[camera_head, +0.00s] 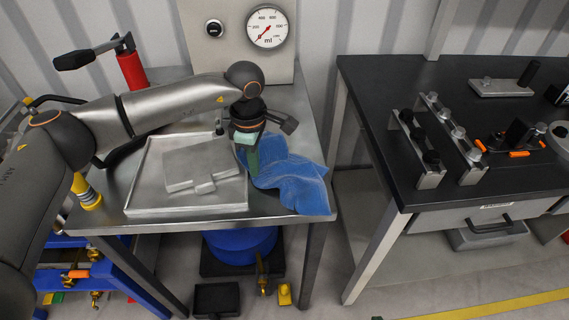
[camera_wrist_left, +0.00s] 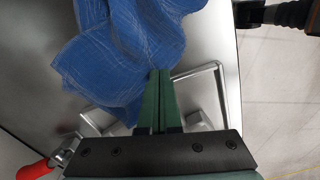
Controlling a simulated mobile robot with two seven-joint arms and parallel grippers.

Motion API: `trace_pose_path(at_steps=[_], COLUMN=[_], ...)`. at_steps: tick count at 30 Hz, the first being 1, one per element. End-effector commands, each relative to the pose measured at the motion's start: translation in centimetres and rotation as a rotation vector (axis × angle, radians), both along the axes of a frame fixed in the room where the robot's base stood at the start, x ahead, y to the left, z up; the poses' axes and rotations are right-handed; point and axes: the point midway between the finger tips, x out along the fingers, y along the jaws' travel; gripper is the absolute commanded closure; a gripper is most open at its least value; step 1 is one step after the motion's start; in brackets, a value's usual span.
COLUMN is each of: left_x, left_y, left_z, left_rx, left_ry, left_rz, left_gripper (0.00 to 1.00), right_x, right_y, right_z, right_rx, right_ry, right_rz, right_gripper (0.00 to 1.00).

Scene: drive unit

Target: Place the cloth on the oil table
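The blue cloth (camera_head: 290,182) lies crumpled at the right side of the metal oil table (camera_head: 205,220), its lower corner reaching the front right edge. My left gripper (camera_head: 247,155) points down at the cloth's upper left end. In the left wrist view its green fingers (camera_wrist_left: 160,85) are close together, with their tips against the cloth (camera_wrist_left: 120,45); they appear shut on a fold of it, though the pinch itself is hidden.
A metal tray (camera_head: 140,188) with flat blocks sits left of the cloth. A gauge panel (camera_head: 238,50) stands behind, and a red cylinder with a lever (camera_head: 132,70) at the back left. A black-topped workbench (camera_head: 380,90) with fixtures stands at right, across a gap.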

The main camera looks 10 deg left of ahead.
Motion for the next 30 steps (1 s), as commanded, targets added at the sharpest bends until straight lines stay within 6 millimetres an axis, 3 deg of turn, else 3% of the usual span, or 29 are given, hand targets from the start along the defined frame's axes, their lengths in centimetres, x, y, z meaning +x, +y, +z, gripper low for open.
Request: trace_pose_path(at_steps=[2, 8, 20, 30], left_x=[0.0, 0.0, 0.0, 0.0], left_y=[0.0, 0.0, 0.0, 0.0], left_z=[-0.7, 1.0, 8.5, 8.7], left_rx=[0.0, 0.0, 0.0, 0.0], left_ry=[0.0, -0.001, 0.0, 0.0], left_rz=[0.0, 0.0, 0.0, 0.0], left_gripper=[1.0, 1.0, 1.0, 1.0], right_x=[0.0, 0.0, 0.0, 0.0], right_y=[0.0, 0.0, 0.0, 0.0], right_z=[-0.6, 0.6, 5.2, 5.1], right_rx=[0.0, 0.0, 0.0, 0.0], right_ry=[0.0, 0.001, -0.001, -0.001], right_rz=[0.0, 0.0, 0.0, 0.0], right_gripper=[1.0, 1.0, 1.0, 1.0])
